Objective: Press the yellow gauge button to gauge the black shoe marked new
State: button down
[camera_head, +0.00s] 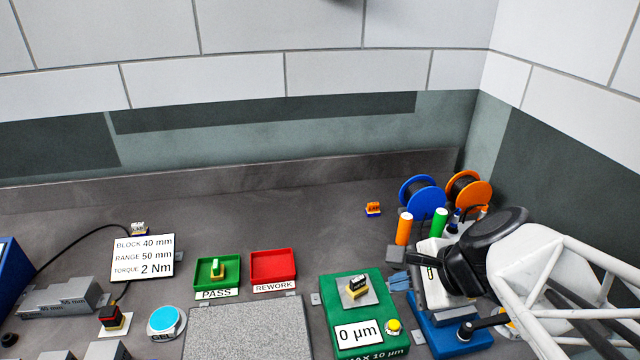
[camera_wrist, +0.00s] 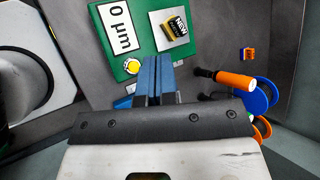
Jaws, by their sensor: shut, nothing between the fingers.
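The green gauge box (camera_head: 340,306) stands at the front right of the bench, its display reading 0 µm. The yellow gauge button (camera_head: 393,326) is at its right corner, and also shows in the wrist view (camera_wrist: 133,66). A black shoe (camera_head: 357,287) with a yellowish edge sits on the pale plate of the gauge; its NEW label shows in the wrist view (camera_wrist: 177,27). My gripper (camera_head: 396,281) is shut and empty at the right edge of the gauge box. Its blue fingertips (camera_wrist: 156,62) appear just beside the button, apart from it in the picture.
A green PASS tray (camera_head: 205,281) holding a small part and an empty red REWORK tray (camera_head: 279,283) lie left of the gauge. Orange (camera_head: 404,229) and green (camera_head: 439,222) handles and cable spools (camera_head: 424,198) stand behind my arm. A blue fixture (camera_head: 452,341) stands right of the gauge.

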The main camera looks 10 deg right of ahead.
aim_at(394, 326)
jog(key=shift+w+d+m+t, duration=0.2)
jog(key=shift+d+m+t, duration=0.1)
jog(key=shift+m, duration=0.4)
jog(key=shift+f, duration=0.15)
jog(key=shift+f, duration=4.25)
jog(key=shift+f, duration=0.9)
jog(key=shift+r, duration=0.9)
jog(key=shift+r, duration=0.2)
jog(key=shift+r, duration=2.3)
